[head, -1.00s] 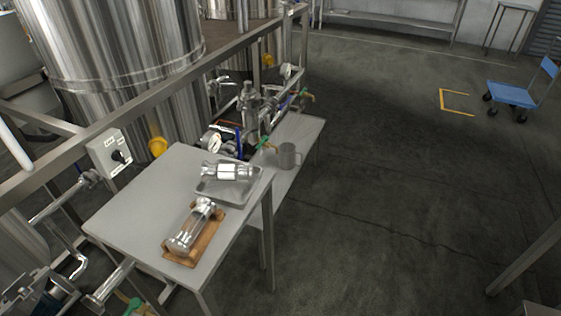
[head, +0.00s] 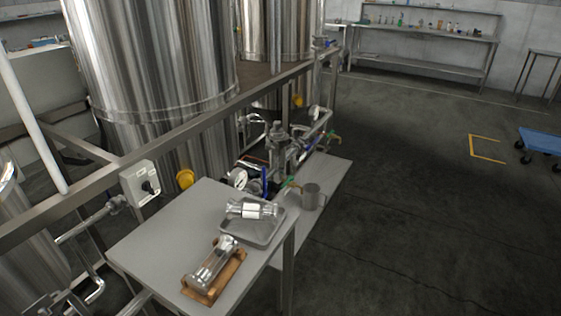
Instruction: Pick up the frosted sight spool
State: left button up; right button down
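A short sight spool (head: 251,209) with metal ends and a whitish, frosted-looking middle lies on its side in a shallow metal tray (head: 240,233). The tray sits near the far right corner of a small grey table (head: 160,240). A longer, clearer-looking spool (head: 212,261) lies on a brown wooden cradle (head: 236,266) nearer the front of the same table. Neither of my grippers is in view.
Behind are valves and gauges (head: 279,148), a frame rail (head: 180,130) and large steel tanks (head: 150,60). Open floor (head: 410,200) lies to the right. A blue cart (head: 543,140) stands at the far right.

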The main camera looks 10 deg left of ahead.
aim_at(244, 209)
jog(key=u, duration=1.6)
jog(key=l+u, duration=0.5)
jog(key=l, duration=0.75)
